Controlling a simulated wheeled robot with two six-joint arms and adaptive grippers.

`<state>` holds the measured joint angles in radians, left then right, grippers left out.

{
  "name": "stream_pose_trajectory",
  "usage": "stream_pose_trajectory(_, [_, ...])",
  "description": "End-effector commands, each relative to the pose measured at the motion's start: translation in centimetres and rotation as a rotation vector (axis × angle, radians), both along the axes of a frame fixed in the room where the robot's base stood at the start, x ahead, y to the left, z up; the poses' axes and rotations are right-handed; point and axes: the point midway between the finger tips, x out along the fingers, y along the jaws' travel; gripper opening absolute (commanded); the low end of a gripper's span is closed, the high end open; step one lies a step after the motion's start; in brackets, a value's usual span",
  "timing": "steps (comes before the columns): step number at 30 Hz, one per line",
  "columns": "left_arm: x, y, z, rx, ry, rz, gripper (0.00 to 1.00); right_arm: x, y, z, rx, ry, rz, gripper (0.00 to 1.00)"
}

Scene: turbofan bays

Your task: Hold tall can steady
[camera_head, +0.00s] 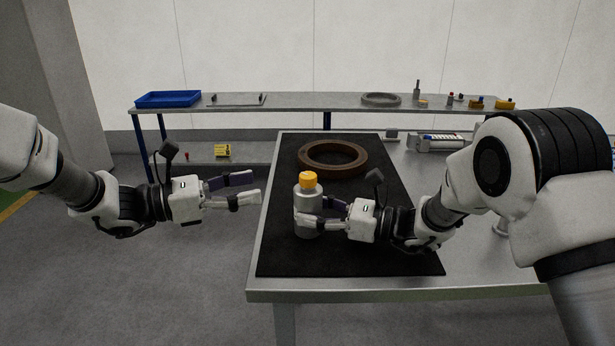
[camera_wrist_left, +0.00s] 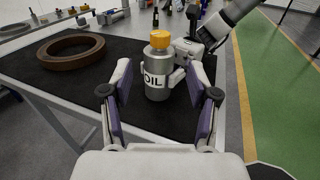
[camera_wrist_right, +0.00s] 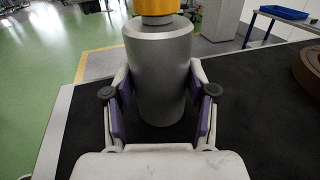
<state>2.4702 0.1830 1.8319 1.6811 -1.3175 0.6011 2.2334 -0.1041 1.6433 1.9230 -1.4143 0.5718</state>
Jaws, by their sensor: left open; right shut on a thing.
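The tall can (camera_head: 307,212) is a grey cylinder with an orange-yellow cap, standing upright on the black mat (camera_head: 285,257). Its white label reading "OIL" shows in the left wrist view (camera_wrist_left: 157,82). My right gripper (camera_head: 322,215) is shut on the can's body from the right side. In the right wrist view the can (camera_wrist_right: 160,75) sits between the two fingers. My left gripper (camera_head: 245,189) is open and empty, to the left of the can and apart from it. In the left wrist view its fingers (camera_wrist_left: 160,98) are spread, with the can beyond them.
A brown ring (camera_head: 332,158) lies on the mat behind the can. A back bench holds a blue tray (camera_head: 168,99), a grey ring (camera_head: 381,99) and small parts. A yellow box (camera_head: 222,151) sits on its lower shelf. The mat's front is clear.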

Motion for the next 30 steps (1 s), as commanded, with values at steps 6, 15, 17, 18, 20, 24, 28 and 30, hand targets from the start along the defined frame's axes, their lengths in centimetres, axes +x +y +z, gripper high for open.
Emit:
stream_pose_trajectory(6, [0.9, -2.9, -0.2, 0.004, -0.001, 0.003, 0.6, 0.0, 0.0, 0.0, 0.0, 0.0, 0.0, 0.17])
stream_pose_trajectory(15, [3.4, -9.4, -0.2, 0.002, -0.002, 0.002, 0.6, 0.0, 0.0, 0.0, 0.0, 0.0, 0.0, 0.17])
stream_pose_trajectory(17, [3.7, -10.2, -0.1, 0.002, -0.002, 0.002, 0.6, 0.0, 0.0, 0.0, 0.0, 0.0, 0.0, 0.17])
stream_pose_trajectory(18, [3.9, -10.6, -0.1, 0.001, -0.003, 0.003, 0.6, 0.0, 0.0, 0.0, 0.0, 0.0, 0.0, 0.17])
stream_pose_trajectory(20, [4.0, -11.0, -0.1, 0.0, -0.002, 0.003, 0.6, 0.0, 0.0, 0.0, 0.0, 0.0, 0.0, 0.17])
stream_pose_trajectory(24, [4.1, -11.2, -0.1, -0.001, -0.001, 0.003, 0.6, 0.0, 0.0, 0.0, 0.0, 0.0, 0.0, 0.17])
stream_pose_trajectory(28, [4.1, -11.1, -0.1, -0.001, -0.001, 0.004, 0.56, 0.0, 0.0, 0.0, 0.0, 0.0, 0.0, 0.17])
stream_pose_trajectory(30, [4.1, -11.1, -0.1, -0.001, -0.001, 0.003, 0.31, 0.0, 0.0, 0.0, 0.0, 0.0, 0.0, 0.17])
